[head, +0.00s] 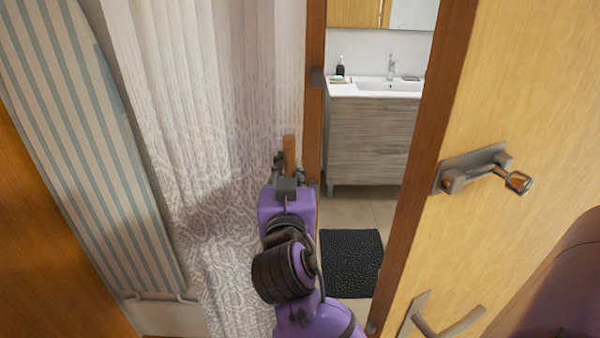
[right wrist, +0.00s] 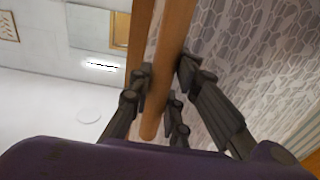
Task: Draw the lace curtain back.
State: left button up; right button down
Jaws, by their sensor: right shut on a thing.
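The lace curtain (head: 190,110) hangs in pleats left of the doorway, white with a patterned lower part. Its patterned cloth also shows in the right wrist view (right wrist: 250,55), beside the fingers. My right gripper (head: 287,165) is at the curtain's right edge, beside the door frame. Its fingers are shut on a wooden rod (head: 289,150). In the right wrist view, the rod (right wrist: 158,85) runs between the fingers, its rounded lower end just below them. I cannot tell how the rod joins the curtain. My left gripper is out of view.
A doorway with a brown frame (head: 314,110) opens onto a bathroom with a sink cabinet (head: 370,140) and a dark mat (head: 350,262). An open wooden door (head: 530,90) with a lock and handle stands right. A striped ironing board (head: 75,130) leans left of the curtain.

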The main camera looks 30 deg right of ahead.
jog(key=c, duration=1.6)
grip_release()
jog(key=shift+d, duration=0.1)
jog(key=shift+s, duration=0.1)
jog(key=v, duration=0.7)
jog(key=shift+s, duration=0.15)
